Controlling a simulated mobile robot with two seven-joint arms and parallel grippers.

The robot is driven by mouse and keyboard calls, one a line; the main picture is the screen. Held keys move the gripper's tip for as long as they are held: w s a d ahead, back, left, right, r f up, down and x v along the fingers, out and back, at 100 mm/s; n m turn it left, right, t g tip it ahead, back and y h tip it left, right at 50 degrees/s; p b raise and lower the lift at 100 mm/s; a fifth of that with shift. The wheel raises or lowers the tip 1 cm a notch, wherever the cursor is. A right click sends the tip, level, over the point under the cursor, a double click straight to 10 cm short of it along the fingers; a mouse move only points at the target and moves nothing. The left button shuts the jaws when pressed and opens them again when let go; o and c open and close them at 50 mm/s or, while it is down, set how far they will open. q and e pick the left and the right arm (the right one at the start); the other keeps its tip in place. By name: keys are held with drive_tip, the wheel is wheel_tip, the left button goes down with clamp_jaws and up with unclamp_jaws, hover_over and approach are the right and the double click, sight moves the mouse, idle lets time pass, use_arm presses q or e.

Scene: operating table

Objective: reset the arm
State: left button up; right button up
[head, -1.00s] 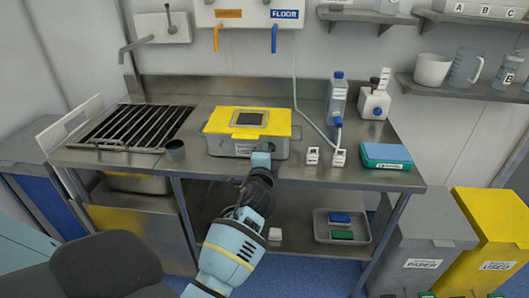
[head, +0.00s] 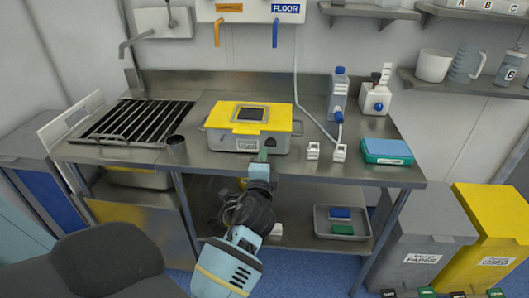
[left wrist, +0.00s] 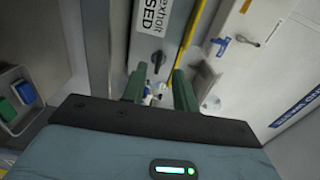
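My left gripper (head: 262,156) is in front of the steel box with the yellow lid (head: 249,119) on the steel counter. In the left wrist view its two green fingers (left wrist: 159,88) stand apart with nothing held between them. Beyond the fingers, that view shows a labelled steel face with a dark knob (left wrist: 157,57) and a yellow edge. I cannot tell whether the fingertips touch the box. My left forearm reaches up from the bottom of the head view. My right gripper is not in view.
A tray (head: 342,237) sits on the lower shelf. Grey and yellow bins (head: 487,225) stand at the right.

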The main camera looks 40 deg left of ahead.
use_arm(q)
drive_tip(key=shift+v, duration=0.85)
